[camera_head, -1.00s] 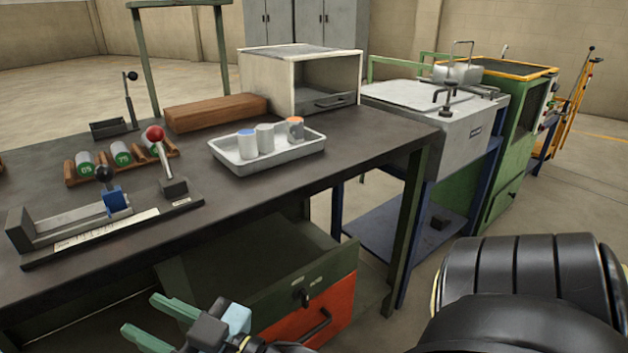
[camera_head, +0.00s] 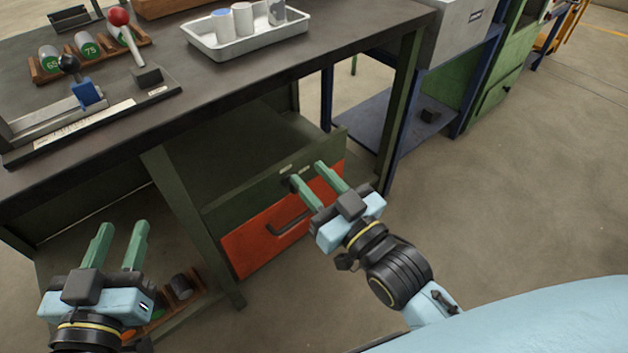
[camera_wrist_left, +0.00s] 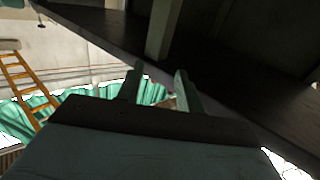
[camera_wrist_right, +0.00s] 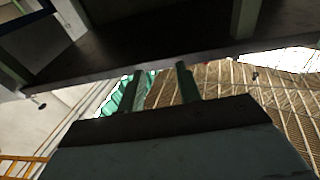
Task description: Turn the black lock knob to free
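The black lock knob (camera_head: 286,184) is on the green front panel (camera_head: 245,198) under the workbench, above the orange drawer (camera_head: 245,244). In the head view it is mostly hidden by a finger of my right gripper (camera_head: 308,172), so its angle cannot be read. The right gripper is open, its green fingertips in front of the panel beside the knob. Whether they touch it cannot be told. My left gripper (camera_head: 121,228) is open and empty, low in front of the bench at the left. Neither wrist view shows the knob.
The dark workbench (camera_head: 200,95) overhangs the panel. On it stand a white tray (camera_head: 252,47) with cups and a red-knobbed lever (camera_head: 119,18). A bench leg (camera_head: 190,215) is left of the drawer. Open floor (camera_head: 530,200) lies to the right.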

